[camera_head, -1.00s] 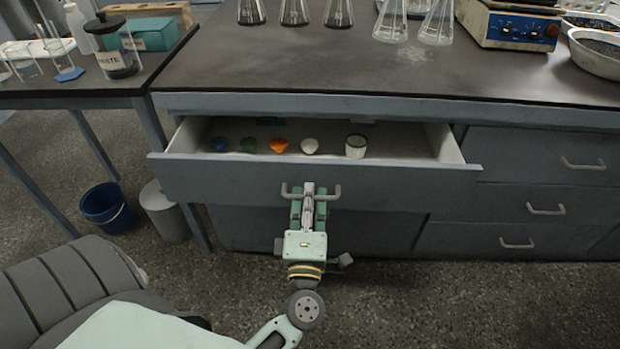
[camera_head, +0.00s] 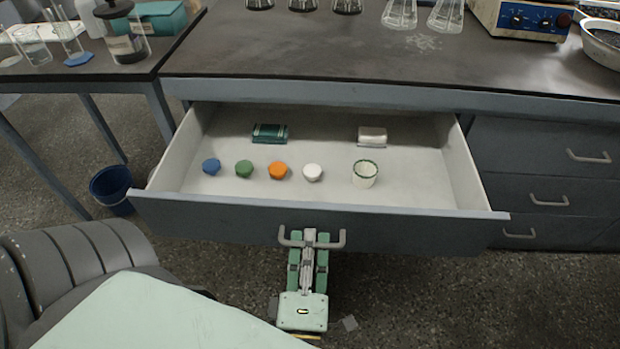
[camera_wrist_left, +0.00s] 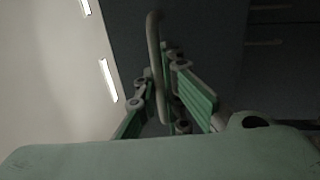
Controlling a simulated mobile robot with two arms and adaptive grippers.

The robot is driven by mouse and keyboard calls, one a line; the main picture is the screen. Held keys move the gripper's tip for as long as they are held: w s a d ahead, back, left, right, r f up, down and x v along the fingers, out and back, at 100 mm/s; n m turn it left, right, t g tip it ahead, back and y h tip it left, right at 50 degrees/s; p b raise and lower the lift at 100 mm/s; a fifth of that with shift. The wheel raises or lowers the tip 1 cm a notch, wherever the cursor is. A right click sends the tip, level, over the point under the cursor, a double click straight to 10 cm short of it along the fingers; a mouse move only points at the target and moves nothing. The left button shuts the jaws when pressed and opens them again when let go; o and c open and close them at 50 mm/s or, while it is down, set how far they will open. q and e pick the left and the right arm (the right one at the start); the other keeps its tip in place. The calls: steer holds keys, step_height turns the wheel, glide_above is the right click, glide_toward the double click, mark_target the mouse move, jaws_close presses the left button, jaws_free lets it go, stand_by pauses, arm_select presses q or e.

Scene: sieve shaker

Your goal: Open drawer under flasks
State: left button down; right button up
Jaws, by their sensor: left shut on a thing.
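The wide grey drawer (camera_head: 220,218) under the flasks (camera_head: 400,13) is pulled well out of the bench. Its light inside shows several stoppers or caps, blue, green, orange and white, in a row. A white cup (camera_head: 365,173) and two small packets stand in it too. My left gripper (camera_head: 310,240) is shut on the drawer's bar handle (camera_head: 338,240) at the middle of its front. In the left wrist view the handle (camera_wrist_left: 154,45) passes between the green fingers (camera_wrist_left: 165,95). My right gripper is not in view.
The dark bench top (camera_head: 300,50) carries the flasks and a blue-and-white device (camera_head: 520,20). Closed drawers (camera_head: 550,165) lie to the right. A blue bucket (camera_head: 112,188) stands on the floor at left, near a side table (camera_head: 100,82).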

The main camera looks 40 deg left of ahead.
arm_select(q)
steer(key=c, duration=2.2)
jaws_free()
steer(key=shift+o, duration=0.2)
steer(key=v, duration=0.7)
steer(key=shift+s, duration=0.3)
steer(key=shift+d+f, duration=0.1)
steer(key=shift+d, duration=0.05)
